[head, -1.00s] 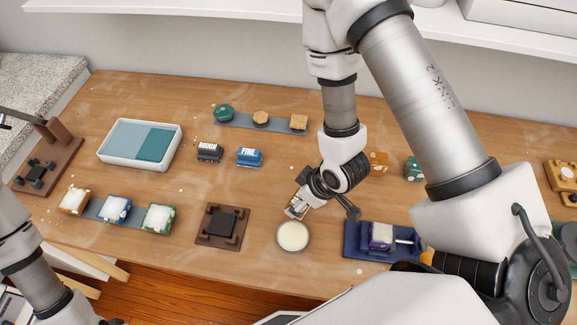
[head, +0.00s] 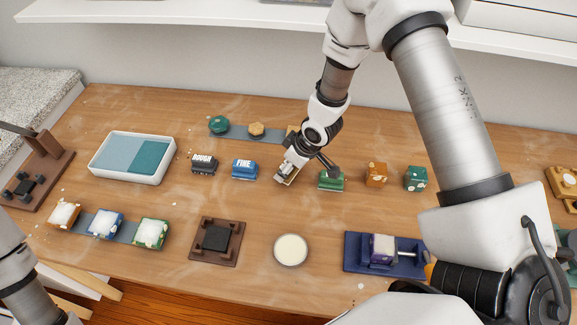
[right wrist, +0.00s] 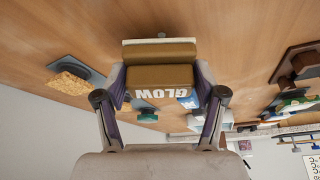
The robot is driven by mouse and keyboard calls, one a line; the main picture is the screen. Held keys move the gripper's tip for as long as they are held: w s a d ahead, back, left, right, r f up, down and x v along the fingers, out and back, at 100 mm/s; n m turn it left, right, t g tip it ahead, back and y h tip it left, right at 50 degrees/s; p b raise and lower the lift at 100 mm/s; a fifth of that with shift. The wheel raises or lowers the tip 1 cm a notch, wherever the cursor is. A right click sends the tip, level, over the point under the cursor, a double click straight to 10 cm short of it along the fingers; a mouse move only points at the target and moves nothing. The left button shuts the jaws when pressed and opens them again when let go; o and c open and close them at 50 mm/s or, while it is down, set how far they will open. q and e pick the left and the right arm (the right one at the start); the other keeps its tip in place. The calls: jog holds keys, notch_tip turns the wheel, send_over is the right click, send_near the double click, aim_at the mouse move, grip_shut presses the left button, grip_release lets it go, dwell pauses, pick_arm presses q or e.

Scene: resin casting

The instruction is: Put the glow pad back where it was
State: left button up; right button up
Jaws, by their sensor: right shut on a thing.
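My right gripper (head: 284,174) is shut on the glow pad (right wrist: 158,78), a brown block with white GLOW lettering and a pale face. In the head view it holds the pad to the right of the blue FINE pad (head: 244,169). The black ROUGH pad (head: 204,164) sits left of the FINE pad. I cannot tell whether the glow pad touches the table. A round dish of cream-coloured material (head: 291,250) lies nearer the front edge. My left gripper is out of view; only part of its arm shows at the lower left.
Green (head: 331,181), orange (head: 376,174) and teal (head: 415,179) blocks stand right of the gripper. A strip (head: 238,130) with small pieces lies behind it, partly hidden by my arm. A blue vise (head: 358,253) and a dark brown stand (head: 208,256) are in front.

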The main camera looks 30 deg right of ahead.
jog(key=shift+f, duration=1.05)
jog(key=shift+f, duration=0.15)
jog(key=o, duration=1.4)
jog(key=shift+s+r, duration=0.1)
jog(key=shift+r, duration=0.55)
jog(key=v, duration=1.1)
